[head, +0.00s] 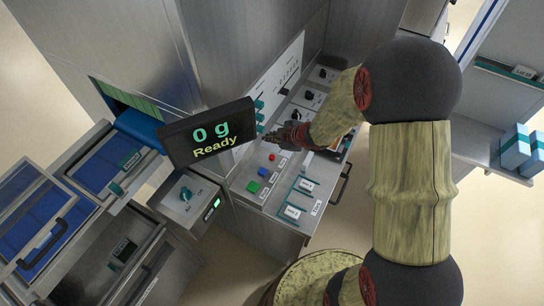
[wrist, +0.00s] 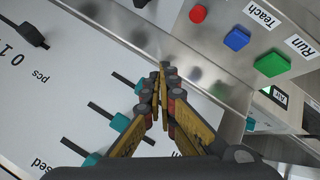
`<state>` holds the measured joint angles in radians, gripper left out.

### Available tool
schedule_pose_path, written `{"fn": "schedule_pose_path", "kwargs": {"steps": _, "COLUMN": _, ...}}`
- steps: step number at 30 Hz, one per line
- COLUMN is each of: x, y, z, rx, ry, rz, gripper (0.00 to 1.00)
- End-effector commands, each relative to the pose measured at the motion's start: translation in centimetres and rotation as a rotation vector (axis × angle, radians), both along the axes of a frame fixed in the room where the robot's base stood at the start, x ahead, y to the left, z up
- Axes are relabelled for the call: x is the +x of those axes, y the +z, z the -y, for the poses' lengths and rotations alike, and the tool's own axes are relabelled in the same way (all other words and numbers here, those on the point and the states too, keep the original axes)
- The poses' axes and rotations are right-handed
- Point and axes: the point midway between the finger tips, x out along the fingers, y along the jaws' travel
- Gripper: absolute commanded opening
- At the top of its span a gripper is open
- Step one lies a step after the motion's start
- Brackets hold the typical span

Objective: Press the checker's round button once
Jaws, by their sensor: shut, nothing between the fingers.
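A dark display (head: 207,133) reading "0 g Ready" stands left of my gripper in the head view. A red button (head: 271,157), a blue button (head: 262,171) and a green button (head: 253,186) sit in a row on the console.
A white slider panel (wrist: 60,85) with teal and black knobs rises beside my fingers. A steel box (head: 187,197) with a teal knob and a lit green readout stands below the display. Black knobs (head: 303,95) line the console's far part. Blue boxes (head: 515,148) are at the right.

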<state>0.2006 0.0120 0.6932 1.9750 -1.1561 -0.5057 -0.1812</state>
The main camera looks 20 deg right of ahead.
Motion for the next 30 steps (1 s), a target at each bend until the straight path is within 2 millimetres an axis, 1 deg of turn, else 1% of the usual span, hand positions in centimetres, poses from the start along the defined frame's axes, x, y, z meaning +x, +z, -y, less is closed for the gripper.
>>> {"fn": "schedule_pose_path", "kwargs": {"steps": 8, "x": 0.0, "y": -2.0, "z": 0.0, "rx": -0.001, "ry": -0.001, "rz": 0.000, "gripper": 0.00}}
{"fn": "schedule_pose_path", "kwargs": {"steps": 21, "x": 0.0, "y": -7.1, "z": 0.0, "rx": -0.001, "ry": -0.002, "rz": -0.001, "gripper": 0.00}}
{"fn": "schedule_pose_path", "kwargs": {"steps": 24, "x": 0.0, "y": -8.1, "z": 0.0, "rx": 0.000, "ry": -0.001, "rz": -0.001, "gripper": 0.00}}
{"fn": "schedule_pose_path", "kwargs": {"steps": 30, "x": 0.0, "y": -8.7, "z": 0.0, "rx": 0.000, "ry": -0.002, "rz": 0.000, "gripper": 0.00}}
